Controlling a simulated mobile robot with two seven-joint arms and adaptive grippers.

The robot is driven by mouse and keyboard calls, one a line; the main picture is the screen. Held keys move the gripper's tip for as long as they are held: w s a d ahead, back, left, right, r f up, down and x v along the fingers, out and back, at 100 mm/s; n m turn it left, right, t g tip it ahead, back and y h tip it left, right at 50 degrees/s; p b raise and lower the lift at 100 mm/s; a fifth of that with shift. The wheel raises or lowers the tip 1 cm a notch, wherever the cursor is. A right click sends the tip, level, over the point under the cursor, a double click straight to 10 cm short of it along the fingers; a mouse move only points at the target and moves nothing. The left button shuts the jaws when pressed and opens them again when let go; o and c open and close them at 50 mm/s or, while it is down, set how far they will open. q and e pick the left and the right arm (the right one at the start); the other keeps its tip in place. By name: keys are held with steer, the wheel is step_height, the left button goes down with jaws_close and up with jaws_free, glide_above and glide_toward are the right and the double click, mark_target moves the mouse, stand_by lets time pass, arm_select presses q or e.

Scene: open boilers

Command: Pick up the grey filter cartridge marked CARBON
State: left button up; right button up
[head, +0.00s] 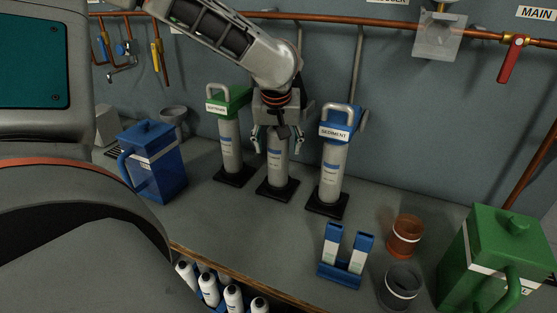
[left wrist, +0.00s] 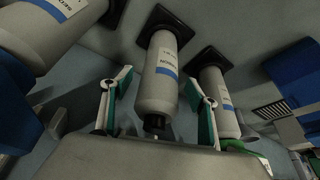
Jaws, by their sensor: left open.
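The grey CARBON filter cartridge (head: 275,168) stands upright in the middle of three on a black base on the counter. My left gripper (head: 278,143) is over its upper part, with one finger on each side. In the left wrist view the cartridge (left wrist: 158,90) has a blue-and-white label with partly readable lettering, and it lies between the open fingers of my left gripper (left wrist: 159,80). Gaps show beside it there, so the fingers do not appear closed on it. My gripper hides its top in the head view. My right gripper is not in view.
The green-headed cartridge (head: 231,145) stands close on the left, the blue-headed SEDIMENT cartridge (head: 330,165) close on the right. A blue jug (head: 155,170), blue holder (head: 342,270), brown cup (head: 405,236), dark cup (head: 400,285) and green jug (head: 490,260) share the counter.

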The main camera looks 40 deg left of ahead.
arm_select(q)
steer(key=shift+w+a+f, duration=0.1)
steer(key=shift+w+f, duration=0.1)
steer(key=shift+f, duration=0.25)
steer(key=c, duration=1.6)
steer(key=shift+r, duration=0.1)
steer(key=shift+c, duration=0.2)
steer(key=shift+r, duration=0.15)
